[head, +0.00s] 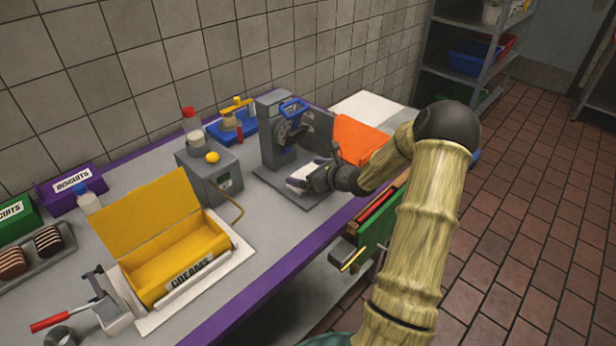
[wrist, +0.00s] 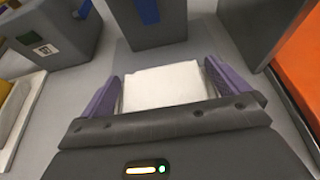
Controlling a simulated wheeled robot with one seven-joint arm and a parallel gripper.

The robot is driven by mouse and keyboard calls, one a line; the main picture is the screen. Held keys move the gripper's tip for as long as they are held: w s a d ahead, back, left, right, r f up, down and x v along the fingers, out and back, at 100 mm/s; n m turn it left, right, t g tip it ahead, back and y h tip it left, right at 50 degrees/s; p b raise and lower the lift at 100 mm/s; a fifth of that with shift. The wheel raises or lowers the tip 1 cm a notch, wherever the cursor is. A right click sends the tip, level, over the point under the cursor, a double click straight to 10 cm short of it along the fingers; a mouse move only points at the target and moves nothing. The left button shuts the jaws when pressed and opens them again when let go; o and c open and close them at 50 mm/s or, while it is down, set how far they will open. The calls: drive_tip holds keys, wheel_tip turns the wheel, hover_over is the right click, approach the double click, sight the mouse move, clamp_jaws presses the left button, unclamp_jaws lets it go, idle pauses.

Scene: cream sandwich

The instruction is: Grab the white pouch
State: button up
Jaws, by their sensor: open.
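The white pouch (wrist: 165,84) lies on the grey base in front of the grey machine. In the wrist view it sits between the two purple fingers of my gripper (wrist: 162,88), which is open. A narrow gap shows beside the pouch near the fingers; I cannot tell whether either finger touches it. In the head view the pouch (head: 303,175) shows as a pale patch, partly hidden by my gripper (head: 312,178).
The grey machine (head: 272,130) with a blue handle stands just beyond the pouch. An orange cloth-like item (head: 360,138) is close on the right. A grey box (head: 210,172) and the open yellow CREAMS box (head: 178,262) stand to the left. The purple counter edge (head: 240,308) is in front.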

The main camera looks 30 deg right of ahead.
idle(0.3)
drive_tip(key=c, duration=0.8)
drive_tip(key=shift+r, duration=0.15)
drive_tip(key=shift+s+d+r, duration=0.1)
drive_tip(key=shift+s+r, duration=0.1)
drive_tip(key=shift+r, duration=0.05)
drive_tip(key=r, duration=0.6)
drive_tip(key=shift+s+d+r, duration=0.15)
drive_tip(key=shift+s+d, duration=0.05)
drive_tip(key=shift+s, duration=0.2)
drive_tip(key=s+d, duration=0.3)
drive_tip(key=s, duration=0.6)
drive_tip(key=s+d+b, duration=0.1)
drive_tip(key=s+d, duration=0.2)
drive_tip(key=s, duration=0.5)
drive_tip(key=shift+s+b, duration=0.3)
drive_tip(key=shift+s, duration=0.05)
drive_tip(key=shift+d, duration=0.15)
